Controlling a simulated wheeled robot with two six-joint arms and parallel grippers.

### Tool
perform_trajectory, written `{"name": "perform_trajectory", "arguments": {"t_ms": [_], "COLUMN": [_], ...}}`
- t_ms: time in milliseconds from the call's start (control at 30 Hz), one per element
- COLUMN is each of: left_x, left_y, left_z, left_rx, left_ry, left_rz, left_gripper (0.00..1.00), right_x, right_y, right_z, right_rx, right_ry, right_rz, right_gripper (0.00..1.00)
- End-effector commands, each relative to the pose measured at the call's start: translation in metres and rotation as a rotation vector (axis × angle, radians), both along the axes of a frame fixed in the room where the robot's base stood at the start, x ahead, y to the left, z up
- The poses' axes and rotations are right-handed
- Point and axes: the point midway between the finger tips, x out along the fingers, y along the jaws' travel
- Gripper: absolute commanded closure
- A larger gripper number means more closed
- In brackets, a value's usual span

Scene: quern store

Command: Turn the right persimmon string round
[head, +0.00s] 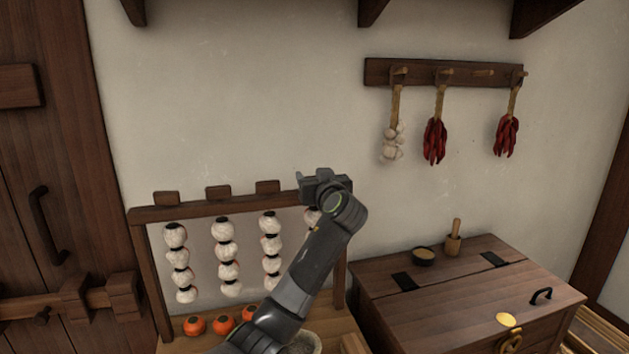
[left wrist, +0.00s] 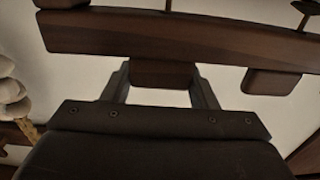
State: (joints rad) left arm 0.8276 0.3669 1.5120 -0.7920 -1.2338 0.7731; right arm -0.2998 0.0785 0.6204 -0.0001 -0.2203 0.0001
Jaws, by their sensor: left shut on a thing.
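The right persimmon string (head: 312,217) hangs from the wooden rack (head: 205,210); my left arm hides most of it. Its visible top fruit is pale. My left gripper (head: 306,188) is at the right end of the rack's top beam. In the left wrist view its fingers (left wrist: 162,88) are shut on a dark wooden block (left wrist: 162,73) at the beam (left wrist: 170,36). A neighbouring block (left wrist: 270,82) stands free beside it. My right gripper is not in view.
Three other persimmon strings (head: 226,255) hang to the left, mostly pale with orange edges. Orange persimmons (head: 194,325) sit below. Garlic (head: 391,143) and red peppers (head: 435,141) hang on the wall.

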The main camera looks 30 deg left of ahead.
Motion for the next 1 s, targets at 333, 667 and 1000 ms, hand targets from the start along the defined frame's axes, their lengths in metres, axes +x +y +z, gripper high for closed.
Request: {"name": "perform_trajectory", "arguments": {"t_ms": [333, 667, 1000], "left_x": [0.0, -0.001, -0.03], "left_y": [0.0, -0.001, -0.038], "left_z": [-0.001, -0.001, -0.005], "left_rx": [-0.001, 0.0, -0.004], "left_ry": [0.002, 0.0, -0.005], "left_rz": [0.001, 0.0, -0.005], "left_gripper": [0.28, 0.25, 0.25], "right_x": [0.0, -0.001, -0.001], "right_y": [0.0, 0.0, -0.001], "right_z": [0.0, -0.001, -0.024], "right_rx": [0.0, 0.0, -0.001], "right_ry": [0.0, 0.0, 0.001], "right_rz": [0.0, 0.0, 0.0], "right_gripper": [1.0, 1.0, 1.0]}}
